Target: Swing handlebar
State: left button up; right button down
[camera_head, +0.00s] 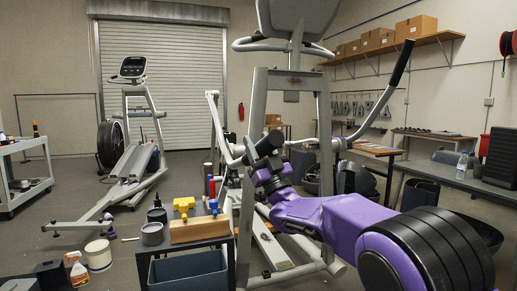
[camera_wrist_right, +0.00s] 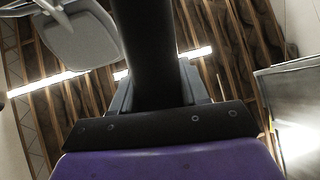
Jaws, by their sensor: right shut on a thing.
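The grey elliptical (camera_head: 262,110) stands in front of me. Its right-hand handlebar (camera_head: 385,95) slants up to the right, with a long black grip. Its left-hand silver handlebar (camera_head: 225,142) bends toward me and ends in a black grip (camera_head: 264,145). My purple right arm reaches in from the lower right, and my right gripper (camera_head: 268,168) is at this left-hand grip. In the right wrist view the black grip (camera_wrist_right: 150,50) runs between the fingers (camera_wrist_right: 160,92), which are shut on it. The exact finger contact is partly hidden. My left gripper is out of view.
A small workbench with a wooden block (camera_head: 199,229) and a blue bin (camera_head: 188,271) stands close, left of the elliptical. A second exercise machine (camera_head: 130,165) stands farther back. A grey cart (camera_head: 22,172) is at the left edge. Open floor lies between them.

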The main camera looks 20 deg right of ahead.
jog(key=shift+w+a+f, duration=0.1)
jog(key=shift+a+f, duration=0.05)
jog(key=shift+f, duration=0.25)
jog(key=c, duration=0.7)
grip_release()
jog(key=shift+r, duration=0.2)
jog(key=b+v, duration=0.3)
jog(key=v, duration=0.7)
jog(key=shift+s+f, duration=0.15)
jog(key=shift+s, duration=0.15)
